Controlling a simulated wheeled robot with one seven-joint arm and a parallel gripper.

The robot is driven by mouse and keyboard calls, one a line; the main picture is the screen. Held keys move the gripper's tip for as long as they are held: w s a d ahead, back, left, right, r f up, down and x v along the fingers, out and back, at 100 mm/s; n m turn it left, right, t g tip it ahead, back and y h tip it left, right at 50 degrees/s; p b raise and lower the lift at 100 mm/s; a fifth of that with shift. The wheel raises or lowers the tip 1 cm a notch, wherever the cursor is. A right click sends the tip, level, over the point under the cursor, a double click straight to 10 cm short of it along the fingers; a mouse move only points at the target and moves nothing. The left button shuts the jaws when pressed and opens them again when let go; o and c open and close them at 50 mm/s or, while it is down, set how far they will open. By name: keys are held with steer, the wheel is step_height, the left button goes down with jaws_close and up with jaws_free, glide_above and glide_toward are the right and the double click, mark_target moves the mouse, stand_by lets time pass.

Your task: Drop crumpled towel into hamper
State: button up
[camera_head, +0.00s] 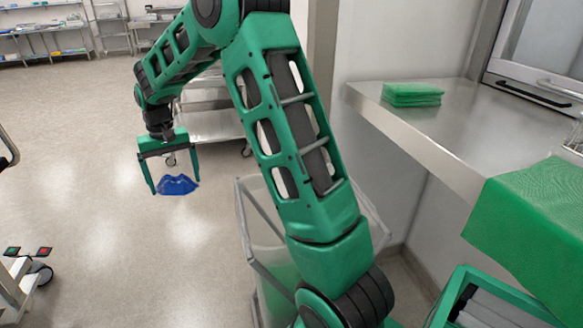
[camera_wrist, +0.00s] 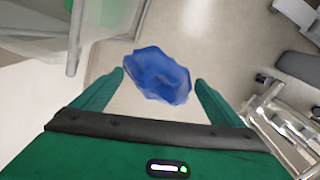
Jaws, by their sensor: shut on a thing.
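The crumpled blue towel (camera_head: 178,186) hangs in the air between the fingertips of my gripper (camera_head: 175,185), at the left of the head view. In the wrist view the towel (camera_wrist: 155,75) sits between the two green fingers of my gripper (camera_wrist: 160,78), which are shut on it. The hamper (camera_head: 246,218) looks like a clear-sided bin with a grey frame. It stands to the right of the towel, partly hidden behind my arm. A clear bin (camera_wrist: 72,42), seemingly the hamper, shows at the upper left of the wrist view. The towel is outside it.
A steel counter (camera_head: 455,110) runs along the right with a stack of folded green cloths (camera_head: 412,94). A green drape (camera_head: 535,220) hangs at the right. A steel cart (camera_head: 212,122) stands behind my arm. The floor at left is mostly clear.

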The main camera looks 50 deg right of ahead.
steer(key=shift+w+d, duration=0.25)
steer(key=shift+w, duration=0.05)
steer(key=s+d+r+m, duration=0.1)
steer(key=s+d+m, duration=1.8)
steer(key=d+m, duration=0.4)
steer(key=s+d+m, duration=0.4)
steer(key=s+m, duration=0.5)
steer(key=s, duration=0.1)
steer(key=shift+w+d+f, duration=0.1)
steer(key=shift+f, duration=1.4)
steer(key=shift+w+d+f, duration=0.1)
steer(key=shift+f, duration=1.35)
steer(key=o, duration=0.8)
